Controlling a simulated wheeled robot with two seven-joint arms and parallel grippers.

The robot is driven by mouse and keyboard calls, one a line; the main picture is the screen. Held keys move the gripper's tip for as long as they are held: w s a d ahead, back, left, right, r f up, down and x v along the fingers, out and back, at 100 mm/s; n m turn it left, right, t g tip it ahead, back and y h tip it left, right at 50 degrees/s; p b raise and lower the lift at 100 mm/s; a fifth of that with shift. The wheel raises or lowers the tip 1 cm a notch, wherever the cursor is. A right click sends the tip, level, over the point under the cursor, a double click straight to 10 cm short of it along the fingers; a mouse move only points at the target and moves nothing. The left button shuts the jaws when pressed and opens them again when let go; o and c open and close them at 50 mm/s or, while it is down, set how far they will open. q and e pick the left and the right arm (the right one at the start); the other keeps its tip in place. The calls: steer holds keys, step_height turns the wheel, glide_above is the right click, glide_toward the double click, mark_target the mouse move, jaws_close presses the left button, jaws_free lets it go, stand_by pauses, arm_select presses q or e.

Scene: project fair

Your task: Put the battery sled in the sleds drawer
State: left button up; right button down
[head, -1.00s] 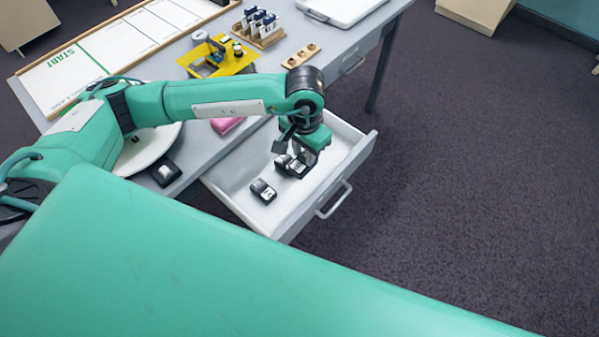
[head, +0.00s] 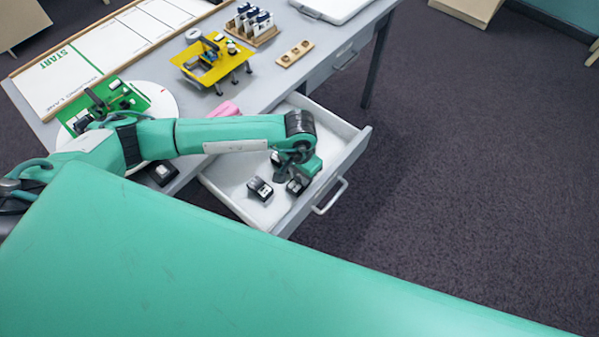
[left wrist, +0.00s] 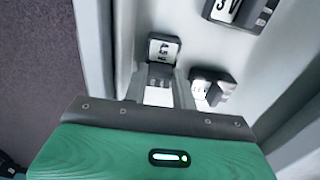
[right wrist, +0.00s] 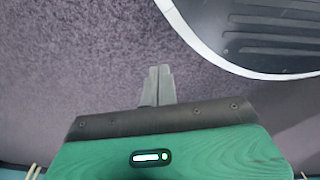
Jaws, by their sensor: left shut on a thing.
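The open white sleds drawer (head: 230,176) extends from the table front. My left gripper (head: 298,180) is down inside it, near the front wall, shut on a dark battery sled with a white label (left wrist: 164,48); the held sled also shows in the head view (head: 297,187), low in the drawer. Whether it touches the drawer floor I cannot tell. A second sled (head: 260,189) lies left of the gripper. A third dark sled (head: 275,158) lies behind, partly hidden by the arm. My right gripper (right wrist: 160,84) shows only in the right wrist view, shut and empty over carpet.
Another small dark block with a pale top (head: 163,172) sits at the table's front edge. A pink item (head: 224,109), a yellow stand (head: 214,62), a green board on a white disc (head: 150,100) and a wooden rack (head: 251,28) stand on the table. The floor at right is clear.

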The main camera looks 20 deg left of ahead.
mark_target(300, 176)
arm_select(q)
steer(key=shift+f, duration=0.1)
steer(key=o, duration=1)
step_height(300, 176, up, 3)
steer(key=shift+w+r, duration=0.1)
steer(key=shift+r, duration=0.05)
steer(key=shift+r+b, duration=0.35)
steer(key=shift+r, duration=0.6)
step_height(300, 176, up, 7)
steer(key=shift+b, duration=0.35)
arm_select(e)
steer(key=w+r, duration=0.1)
steer(key=w+a+r, duration=0.1)
steer(key=r, duration=0.1)
steer(key=shift+w+r, duration=0.25)
steer(key=shift+w, duration=0.1)
steer(key=shift+s, duration=0.1)
